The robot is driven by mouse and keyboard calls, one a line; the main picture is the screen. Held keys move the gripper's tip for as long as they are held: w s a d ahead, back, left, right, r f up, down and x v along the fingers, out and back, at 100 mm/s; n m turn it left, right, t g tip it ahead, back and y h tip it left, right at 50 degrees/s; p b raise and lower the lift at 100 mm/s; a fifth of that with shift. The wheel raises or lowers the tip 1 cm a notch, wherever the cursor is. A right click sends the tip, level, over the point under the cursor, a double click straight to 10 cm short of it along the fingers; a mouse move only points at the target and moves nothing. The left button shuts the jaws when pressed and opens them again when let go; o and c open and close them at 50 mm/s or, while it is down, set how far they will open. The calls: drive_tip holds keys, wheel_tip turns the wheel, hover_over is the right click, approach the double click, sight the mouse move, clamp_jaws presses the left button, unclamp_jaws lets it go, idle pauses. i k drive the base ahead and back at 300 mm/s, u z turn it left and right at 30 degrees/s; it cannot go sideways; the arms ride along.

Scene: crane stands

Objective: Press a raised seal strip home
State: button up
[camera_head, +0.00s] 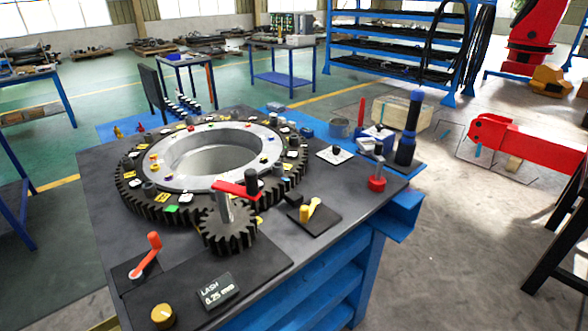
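A large grey slewing ring (182,184) with dark outer teeth lies flat on the dark bench top. Many small coloured pieces sit around its upper face. I cannot tell a raised seal strip apart from these pieces at this size. A small dark pinion (228,238) stands at the ring's front edge, with a grey shaft and a red bar (236,188) on top. My gripper is not in view.
The bench (320,230) also holds an orange lever (147,255), a brass knob (163,315), a lash display (218,291) reading 0.25, a yellow lever (310,209), a red-based post (377,182) and a tall black-and-blue cylinder (409,130). Open floor lies right.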

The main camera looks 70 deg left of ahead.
sight(283, 154)
drive_tip(key=z, duration=0.05)
drive_tip(key=i, duration=1.35)
drive_tip(key=u, duration=3.4)
drive_tip(key=i, duration=1.05)
